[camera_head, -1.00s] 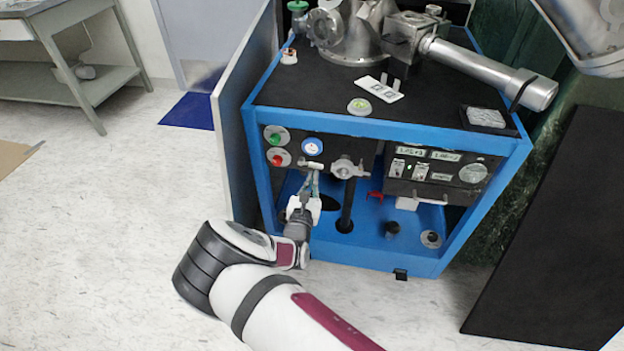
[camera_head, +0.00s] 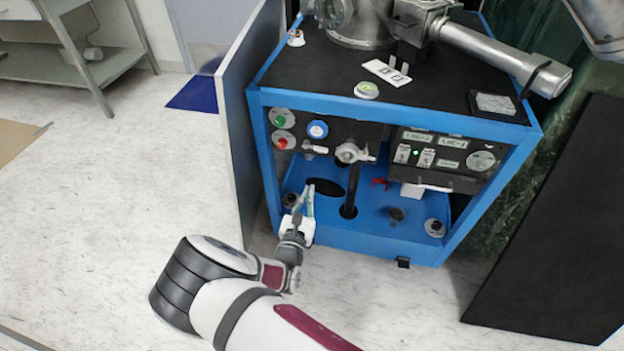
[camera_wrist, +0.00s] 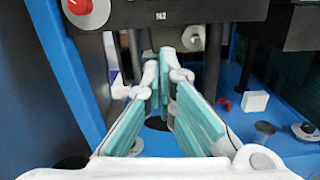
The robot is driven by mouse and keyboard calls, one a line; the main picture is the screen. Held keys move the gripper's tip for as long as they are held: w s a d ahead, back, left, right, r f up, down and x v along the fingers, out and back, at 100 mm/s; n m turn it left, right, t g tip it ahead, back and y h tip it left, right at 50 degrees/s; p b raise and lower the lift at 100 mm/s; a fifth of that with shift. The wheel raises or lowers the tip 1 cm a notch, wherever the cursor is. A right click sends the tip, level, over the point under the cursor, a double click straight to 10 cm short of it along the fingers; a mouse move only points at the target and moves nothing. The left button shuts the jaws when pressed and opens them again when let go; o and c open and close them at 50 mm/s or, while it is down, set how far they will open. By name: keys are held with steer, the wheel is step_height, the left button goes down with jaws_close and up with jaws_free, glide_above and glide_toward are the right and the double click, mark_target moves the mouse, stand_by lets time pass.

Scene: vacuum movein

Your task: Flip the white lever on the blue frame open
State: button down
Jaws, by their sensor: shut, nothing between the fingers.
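The blue frame (camera_head: 400,248) is an open-fronted cart with a dark front panel. A small white lever (camera_head: 315,149) sticks out to the right on that panel, below the blue-rimmed gauge (camera_head: 317,129). A larger pale valve handle (camera_head: 354,153) is just right of it. My gripper (camera_head: 309,190) is shut and empty, below the lever and apart from it, at the cart's open lower bay. In the wrist view, the teal-padded fingers (camera_wrist: 164,62) meet at their tips. I cannot surely pick out the white lever there.
A dark vertical post (camera_head: 350,190) stands right of my gripper. A grey side panel (camera_head: 240,130) borders the cart's left. A red piece (camera_head: 379,183) and a white block (camera_head: 411,190) sit in the bay. Floor to the left is clear.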

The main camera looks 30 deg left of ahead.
steer(key=shift+v, duration=1.05)
